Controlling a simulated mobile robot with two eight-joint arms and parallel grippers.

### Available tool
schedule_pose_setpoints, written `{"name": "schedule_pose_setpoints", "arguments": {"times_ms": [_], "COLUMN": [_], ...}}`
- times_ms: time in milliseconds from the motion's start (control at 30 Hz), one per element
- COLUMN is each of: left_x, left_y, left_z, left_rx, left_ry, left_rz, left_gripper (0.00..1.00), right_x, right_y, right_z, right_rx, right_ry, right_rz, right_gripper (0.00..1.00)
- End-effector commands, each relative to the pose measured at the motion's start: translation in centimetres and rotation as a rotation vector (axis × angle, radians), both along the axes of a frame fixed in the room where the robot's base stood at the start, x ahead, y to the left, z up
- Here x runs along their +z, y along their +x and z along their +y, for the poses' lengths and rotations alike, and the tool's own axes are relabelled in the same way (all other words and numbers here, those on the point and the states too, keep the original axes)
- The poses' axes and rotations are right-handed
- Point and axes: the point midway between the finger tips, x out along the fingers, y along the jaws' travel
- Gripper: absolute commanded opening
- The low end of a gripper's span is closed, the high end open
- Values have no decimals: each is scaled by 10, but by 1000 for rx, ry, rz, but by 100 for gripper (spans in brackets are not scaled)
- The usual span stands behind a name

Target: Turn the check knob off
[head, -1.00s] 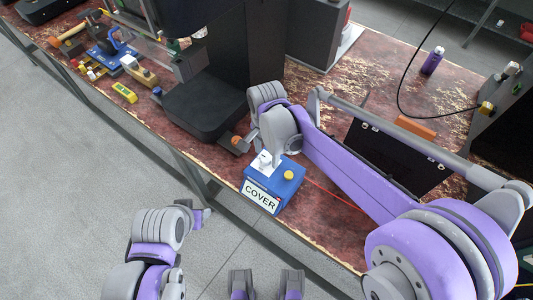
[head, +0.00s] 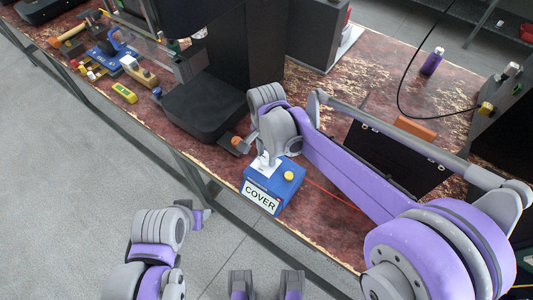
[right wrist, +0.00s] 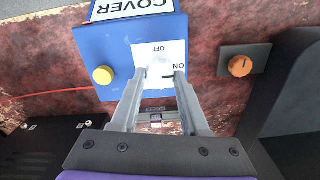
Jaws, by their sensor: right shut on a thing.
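The blue box (head: 285,184) labelled COVER stands at the front edge of the bench. It has a yellow button (head: 288,176) and a white plate (right wrist: 174,58) marked OFF and ON. My right gripper (right wrist: 162,78) is over this plate, its fingers shut on a small pale knob that is mostly hidden between the fingertips. I cannot read the knob's position. An orange knob (right wrist: 240,66) sits on a separate dark box to the right in the right wrist view, apart from the fingers. My left arm is low in the head view; its jaw state cannot be made out.
A black machine base (head: 206,108) stands left of the blue box. A black case (head: 398,158), an orange block (head: 415,127) and a purple bottle (head: 432,62) are farther right. A red cable (head: 335,195) runs from the blue box. The floor at left is clear.

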Motion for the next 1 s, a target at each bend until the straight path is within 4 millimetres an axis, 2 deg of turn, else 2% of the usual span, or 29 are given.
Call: {"name": "schedule_pose_setpoints", "arguments": {"times_ms": [367, 1000], "left_x": [-1, -3], "left_y": [0, 0], "left_z": [0, 0], "left_rx": [0, 0], "left_ry": [0, 0], "left_rz": [0, 1], "left_gripper": [51, 51], "right_x": [0, 0], "right_y": [0, 0], "right_z": [0, 1], "right_rx": [183, 784], "right_ry": [0, 0], "right_rz": [0, 0], "right_gripper": [0, 0]}}
